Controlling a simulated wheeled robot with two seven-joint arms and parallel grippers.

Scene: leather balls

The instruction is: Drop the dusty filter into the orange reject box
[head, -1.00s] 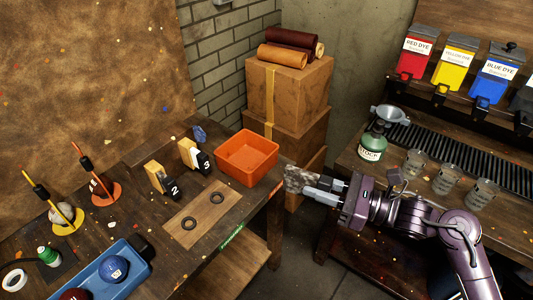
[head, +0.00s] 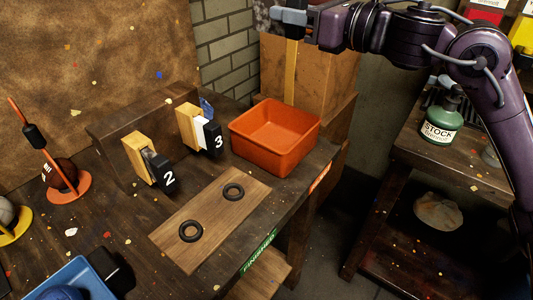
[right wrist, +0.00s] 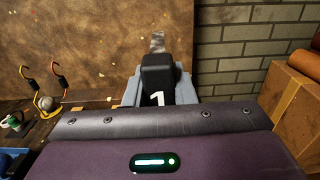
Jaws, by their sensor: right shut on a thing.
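The dusty filter is a speckled grey piece (head: 264,17) with a black handle marked 1 (right wrist: 158,80). My right gripper (head: 285,17) is shut on the handle and holds the filter raised at the top of the head view, partly cut off by the frame edge. In the right wrist view the grey end (right wrist: 157,42) sticks out beyond the handle. The orange reject box (head: 287,160) stands at the bench's right end, open at the top, and its visible inside looks empty. In the head view the box is below the gripper. My left gripper is not in view.
Filters marked 2 (head: 143,155) and 3 (head: 190,125) stand left of the box. A wooden board (head: 210,220) with two black rings lies in front. Cardboard boxes (head: 335,80) rise behind the orange box. A green STOCK bottle (head: 440,125) stands on the right bench.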

